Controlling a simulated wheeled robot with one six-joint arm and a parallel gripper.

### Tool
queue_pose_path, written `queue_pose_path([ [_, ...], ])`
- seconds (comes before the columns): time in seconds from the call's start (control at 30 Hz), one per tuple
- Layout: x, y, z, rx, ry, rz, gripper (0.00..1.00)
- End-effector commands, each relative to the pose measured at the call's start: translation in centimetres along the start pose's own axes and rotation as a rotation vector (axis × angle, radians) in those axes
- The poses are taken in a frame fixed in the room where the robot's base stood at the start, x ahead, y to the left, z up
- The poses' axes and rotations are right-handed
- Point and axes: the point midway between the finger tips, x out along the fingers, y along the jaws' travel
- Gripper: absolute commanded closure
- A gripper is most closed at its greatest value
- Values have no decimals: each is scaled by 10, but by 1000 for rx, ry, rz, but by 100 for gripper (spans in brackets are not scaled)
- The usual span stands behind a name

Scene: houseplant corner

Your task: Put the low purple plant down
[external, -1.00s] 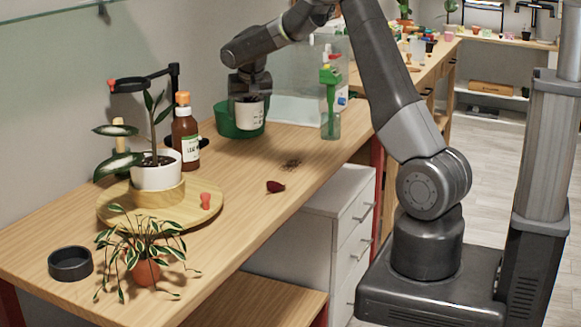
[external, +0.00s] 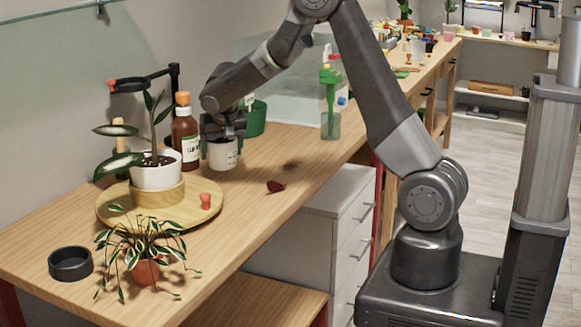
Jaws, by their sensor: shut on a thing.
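My gripper (external: 222,140) points down and is shut on a small white pot (external: 223,156) with dark marks on its side. The pot is upright and sits at or just above the wooden table (external: 262,215), right of the brown bottle; I cannot tell whether it touches the wood. The gripper covers the top of the pot, so the plant in it is hidden and no purple leaves show.
A brown bottle (external: 186,135) stands close left of the pot. A green container (external: 252,117) is behind it. A round wooden board (external: 115,210) carries a white potted plant (external: 157,172). A striped plant (external: 145,270) and a black ring dish (external: 70,263) are in front.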

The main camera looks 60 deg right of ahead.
Motion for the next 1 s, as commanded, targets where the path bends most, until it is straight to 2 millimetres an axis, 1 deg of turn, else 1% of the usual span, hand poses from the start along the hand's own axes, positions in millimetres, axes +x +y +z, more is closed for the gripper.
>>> queue_pose_path([
  [0.1,17,0,7,-1,-2,3,59],
  [0.17,22,0,9,-1,-1,1,59],
  [0.53,28,0,11,0,1,0,59],
  [0.57,28,0,11,0,0,0,25],
  [0.6,26,0,11,0,0,0,17],
  [0.67,26,0,11,0,0,0,5],
  [1.0,24,0,10,-1,0,0,5],
])
